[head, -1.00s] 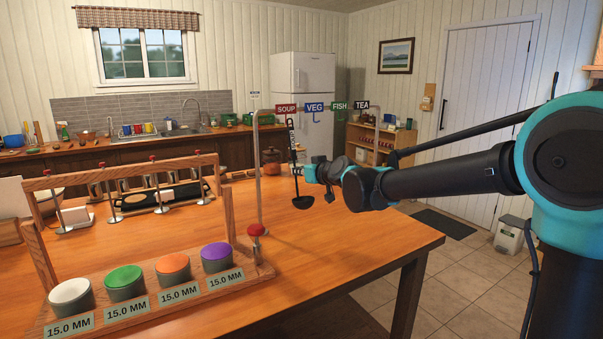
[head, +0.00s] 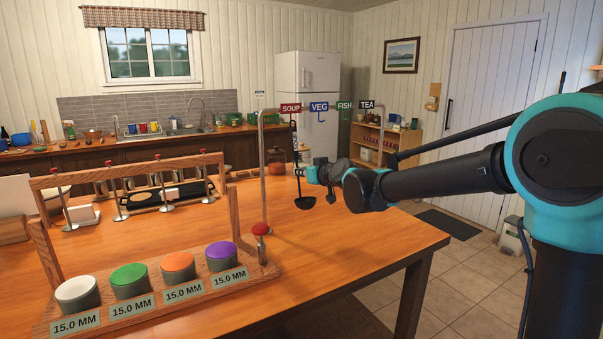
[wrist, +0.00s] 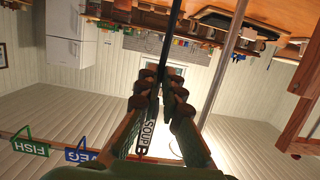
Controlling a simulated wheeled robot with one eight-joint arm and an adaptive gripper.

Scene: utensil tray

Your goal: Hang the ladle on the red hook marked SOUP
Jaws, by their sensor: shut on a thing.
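The black ladle hangs upright, bowl down (head: 306,203), with its handle rising to just under the red SOUP sign (head: 290,107) on the rail. A white SOUP label (wrist: 149,132) shows on the handle in the wrist view. My gripper (head: 306,174) is shut on the ladle's handle, above the bowl. The wrist view shows the fingers (wrist: 161,100) on both sides of the handle. The red hook itself is too small to make out, and I cannot tell whether the handle's top touches it.
The blue VEG sign (head: 319,107), green FISH sign (head: 344,105) and TEA sign (head: 367,105) are to the right along the same rail. A grey post (head: 263,170) rises left of the ladle. A wooden rack with coloured-topped cylinders (head: 220,257) stands at the table's front left.

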